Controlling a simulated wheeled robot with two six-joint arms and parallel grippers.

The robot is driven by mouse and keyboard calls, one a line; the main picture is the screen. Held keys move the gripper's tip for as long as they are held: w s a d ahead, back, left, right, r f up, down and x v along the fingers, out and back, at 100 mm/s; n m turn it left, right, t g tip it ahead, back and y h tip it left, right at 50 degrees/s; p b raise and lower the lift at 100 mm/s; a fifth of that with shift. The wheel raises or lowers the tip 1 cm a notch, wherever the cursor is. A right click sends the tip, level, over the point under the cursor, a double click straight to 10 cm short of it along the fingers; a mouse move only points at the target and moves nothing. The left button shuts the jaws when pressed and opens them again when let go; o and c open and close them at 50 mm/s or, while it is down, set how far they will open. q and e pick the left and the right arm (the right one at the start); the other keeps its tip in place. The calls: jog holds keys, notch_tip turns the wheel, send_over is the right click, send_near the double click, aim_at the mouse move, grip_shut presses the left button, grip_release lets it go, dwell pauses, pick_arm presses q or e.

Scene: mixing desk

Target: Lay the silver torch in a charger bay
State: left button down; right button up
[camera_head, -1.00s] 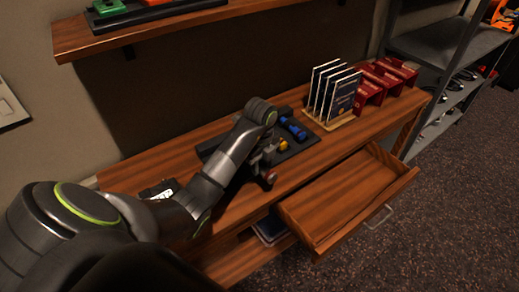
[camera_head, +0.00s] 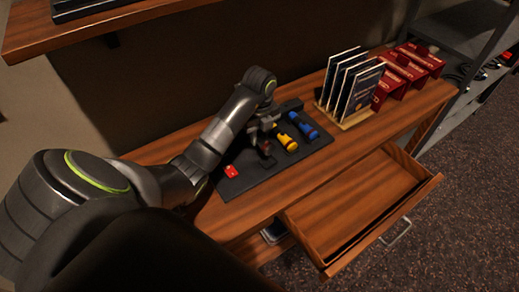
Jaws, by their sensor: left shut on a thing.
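My left gripper (camera_head: 265,148) is over the middle of the black charger tray (camera_head: 243,186), its fingers pointing down. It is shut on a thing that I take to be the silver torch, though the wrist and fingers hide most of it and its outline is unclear. A yellow torch (camera_head: 287,142) and a blue torch (camera_head: 304,125) lie in the tray just right of the gripper. A small red thing (camera_head: 231,171) shows at the tray's left end. I cannot tell whether the held thing touches the tray. My right gripper is not in view.
A rack of upright white-edged cases (camera_head: 363,94) and red holders (camera_head: 407,70) stand right of the tray. An open, empty-looking drawer (camera_head: 352,208) juts out in front. A wall shelf (camera_head: 120,22) hangs above. Bare desk top lies before the rack.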

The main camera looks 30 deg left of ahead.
aim_at(259, 145)
pick_arm(q)
notch_tip(259, 145, down, 3)
jog(key=shift+f+p, duration=0.15)
jog(key=shift+p, duration=0.3)
jog(key=shift+f, duration=0.8)
jog(key=c, duration=1.1)
grip_release()
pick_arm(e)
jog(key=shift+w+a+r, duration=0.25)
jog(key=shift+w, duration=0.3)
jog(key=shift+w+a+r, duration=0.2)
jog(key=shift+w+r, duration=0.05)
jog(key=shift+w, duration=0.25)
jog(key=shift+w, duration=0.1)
